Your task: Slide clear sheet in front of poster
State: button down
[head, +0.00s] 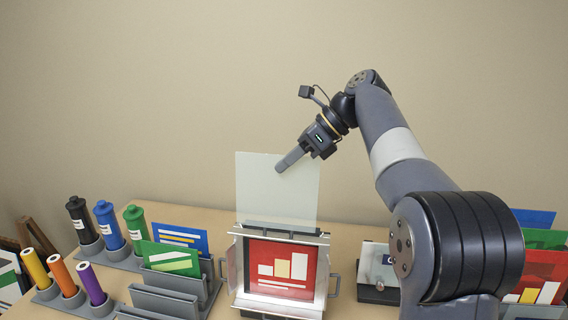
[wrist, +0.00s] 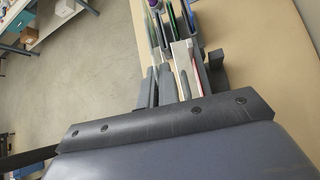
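The red poster (head: 262,254) with a white and cream bar design stands upright in a silver metal frame (head: 238,270) at the table's middle. The clear sheet (head: 255,190), pale and see-through, stands upright above the frame. Its lower edge is near the frame's dark top slot (head: 280,229); I cannot tell whether it has entered. My gripper (head: 282,165) reaches down from the upper right, its fingers shut on the sheet's upper middle. In the wrist view the dark bolted gripper part (wrist: 170,120) fills the lower area, and the sheet cannot be made out there.
Black, blue and green bottles (head: 107,224) and yellow, orange and purple tubes (head: 66,278) stand in holders at left. Grey racks (head: 168,302) hold green and blue cards (head: 180,236) beside the frame. A small stand (head: 376,288) and more coloured cards (head: 540,270) are at right.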

jog(key=w+d+f+p, duration=0.1)
jog(key=w+f+p, duration=0.1)
jog(key=w, duration=0.4)
jog(key=shift+f, duration=0.15)
jog(key=shift+d+p, duration=0.2)
jog(key=shift+p, duration=0.45)
dwell(0.4)
jog(key=shift+f, duration=0.25)
dwell(0.9)
jog(key=shift+s+f, duration=0.25)
jog(key=shift+f, duration=1)
jog(key=shift+a+f+b, duration=0.1)
jog(key=shift+f+b, duration=0.2)
jog(key=shift+s, duration=0.1)
